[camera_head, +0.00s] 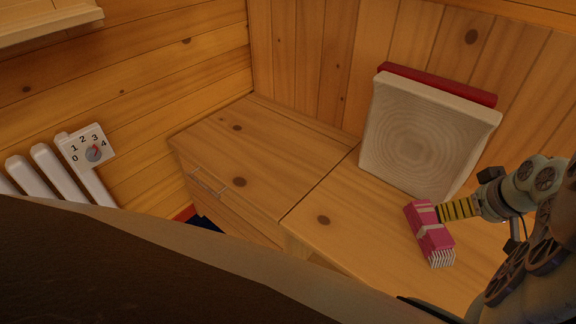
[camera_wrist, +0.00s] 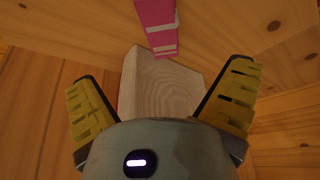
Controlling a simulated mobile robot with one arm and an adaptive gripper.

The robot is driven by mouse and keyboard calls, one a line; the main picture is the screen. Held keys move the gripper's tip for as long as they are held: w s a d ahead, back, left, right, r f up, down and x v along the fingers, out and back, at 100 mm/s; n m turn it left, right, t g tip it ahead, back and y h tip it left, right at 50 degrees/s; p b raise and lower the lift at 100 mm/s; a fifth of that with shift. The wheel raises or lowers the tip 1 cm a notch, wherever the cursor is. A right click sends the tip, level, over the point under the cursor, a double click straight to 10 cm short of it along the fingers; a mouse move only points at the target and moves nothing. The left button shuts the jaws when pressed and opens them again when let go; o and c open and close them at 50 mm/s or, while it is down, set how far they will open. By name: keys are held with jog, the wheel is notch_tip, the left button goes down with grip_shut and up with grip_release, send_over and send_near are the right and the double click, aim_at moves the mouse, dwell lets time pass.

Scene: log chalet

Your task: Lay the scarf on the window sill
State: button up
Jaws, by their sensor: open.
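The scarf (camera_head: 431,236) is a small folded pink bundle with pale stripes and a white fringe. It lies on the wooden bench top at the right of the head view. In the wrist view the scarf (camera_wrist: 157,25) shows at the top centre, beyond the fingertips. My gripper (camera_head: 440,212) is right beside the scarf's upper right side in the head view; I cannot tell whether it touches. In the wrist view my gripper (camera_wrist: 162,72) has its yellow fingers spread wide, with nothing held between them. A pale wooden ledge (camera_head: 45,24) at the top left may be the window sill.
A pale square panel (camera_head: 420,135) leans on the wall behind the scarf, with a red edge (camera_head: 435,84) behind it. The bench top (camera_head: 240,150) left of them is clear. A white radiator (camera_head: 55,172) with a dial (camera_head: 86,147) stands left. A dark brown surface (camera_head: 130,270) fills the lower left.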

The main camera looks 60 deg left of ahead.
aim_at(433, 223)
jog(key=b+x, duration=0.1)
jog(key=x, duration=0.2)
jog(key=b+x, duration=0.2)
jog(key=x, duration=0.1)
jog(key=b+x, duration=0.2)
jog(key=x, duration=0.1)
jog(key=shift+s+f, duration=0.35)
jog(key=shift+w+a+b+x, duration=0.1)
jog(key=shift+b+x, duration=0.55)
jog(key=shift+x, duration=0.95)
jog(key=shift+w+a+b+x, duration=0.15)
jog(key=shift+b+x, duration=0.5)
jog(key=shift+x, duration=0.9)
jog(key=shift+r, duration=0.2)
